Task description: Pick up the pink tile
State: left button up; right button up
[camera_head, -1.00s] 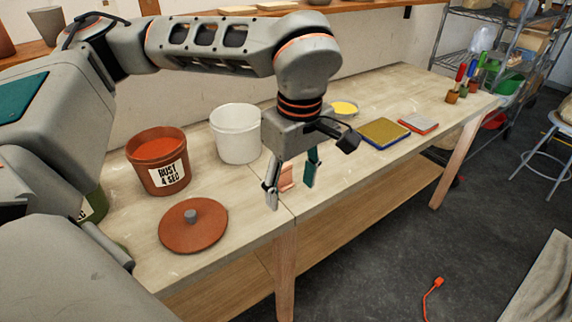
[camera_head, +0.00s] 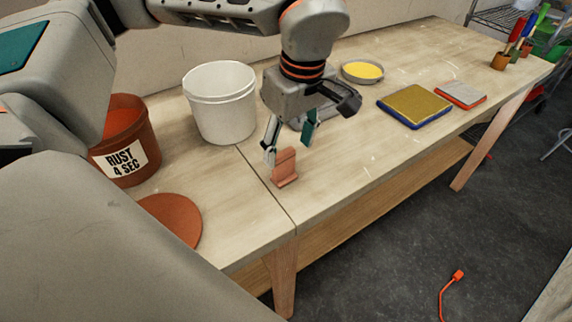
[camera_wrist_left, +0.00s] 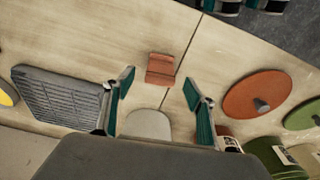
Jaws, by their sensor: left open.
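The pink tile (camera_head: 285,168) is a small salmon-pink piece with a raised upright part and a foot. It stands on the wooden table just right of the seam between two table tops. It also shows in the left wrist view (camera_wrist_left: 160,69), beyond the fingertips. My left gripper (camera_head: 289,146) is open and empty. Its fingers have teal pads and are spread apart behind the tile in the head view, not touching it as far as I can tell. In the left wrist view the open fingers (camera_wrist_left: 163,92) frame the space short of the tile.
A white bucket (camera_head: 222,105) stands behind left. A rust bucket (camera_head: 125,150) and its round lid (camera_head: 170,218) are at the left. A yellow dish (camera_head: 362,71), a blue-edged tray (camera_head: 414,106) and a red-edged pad (camera_head: 460,95) lie to the right. The table's front edge is near the tile.

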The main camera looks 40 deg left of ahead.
aim_at(284, 163)
pick_arm(q)
jog(key=f, duration=0.2)
jog(key=a+f, duration=0.1)
jog(key=f, duration=0.3)
jog(key=shift+w+a+f, duration=0.15)
jog(key=shift+a+f, duration=0.15)
jog(key=shift+c, duration=0.5)
jog(key=c, duration=1.1)
